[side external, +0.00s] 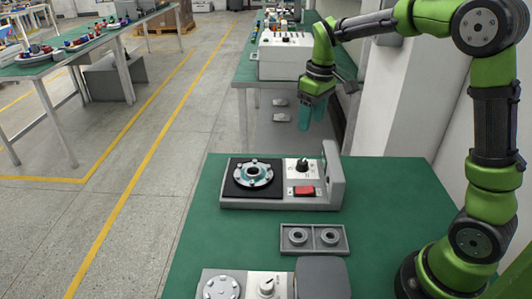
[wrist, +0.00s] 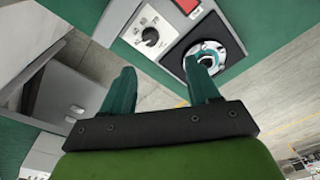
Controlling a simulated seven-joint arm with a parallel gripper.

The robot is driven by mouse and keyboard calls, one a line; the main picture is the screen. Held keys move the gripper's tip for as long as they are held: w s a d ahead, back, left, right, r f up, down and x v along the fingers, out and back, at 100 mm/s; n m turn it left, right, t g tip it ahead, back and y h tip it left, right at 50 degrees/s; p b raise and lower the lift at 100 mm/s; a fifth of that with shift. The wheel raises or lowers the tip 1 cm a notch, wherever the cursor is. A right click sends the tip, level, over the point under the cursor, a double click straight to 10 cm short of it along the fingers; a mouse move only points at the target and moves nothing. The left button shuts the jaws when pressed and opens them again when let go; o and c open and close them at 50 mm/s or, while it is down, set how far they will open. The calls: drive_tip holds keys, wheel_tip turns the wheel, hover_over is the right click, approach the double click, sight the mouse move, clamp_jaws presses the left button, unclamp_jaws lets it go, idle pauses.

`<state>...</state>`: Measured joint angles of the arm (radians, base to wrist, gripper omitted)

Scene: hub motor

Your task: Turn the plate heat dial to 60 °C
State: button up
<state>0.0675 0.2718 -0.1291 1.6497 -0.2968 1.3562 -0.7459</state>
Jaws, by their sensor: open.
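The plate heat dial (side external: 302,167) is a black knob on a white panel of the grey station, right of the black plate. It also shows in the wrist view (wrist: 150,37), with scale marks around it too small to read. A metal hub with a teal ring (side external: 253,174) sits on the black plate (side external: 235,188). My gripper (side external: 318,115) hangs above and behind the station, apart from the dial. Its two teal fingers (wrist: 163,85) are spread with nothing between them.
A red switch (side external: 304,191) is in front of the dial, and a grey upright (side external: 333,170) stands to its right. A tray with two rings (side external: 315,252) and a second station with a light knob (side external: 267,286) are nearer. The green table (side external: 195,225) is clear at left.

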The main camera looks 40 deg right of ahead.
sight(304, 162)
drive_tip(key=w+f+n, duration=0.1)
drive_tip(key=f, duration=0.4)
drive_tip(key=d+f+n, duration=0.1)
drive_tip(key=f+n, duration=0.1)
drive_tip(key=f, duration=0.3)
drive_tip(key=w+f+n+g, duration=0.1)
drive_tip(key=f, duration=0.4)
drive_tip(key=shift+w+d+f, duration=0.3)
drive_tip(key=shift+d+f, duration=0.05)
drive_tip(key=shift+d, duration=0.05)
drive_tip(key=shift+c, duration=0.3)
drive_tip(key=c, duration=1)
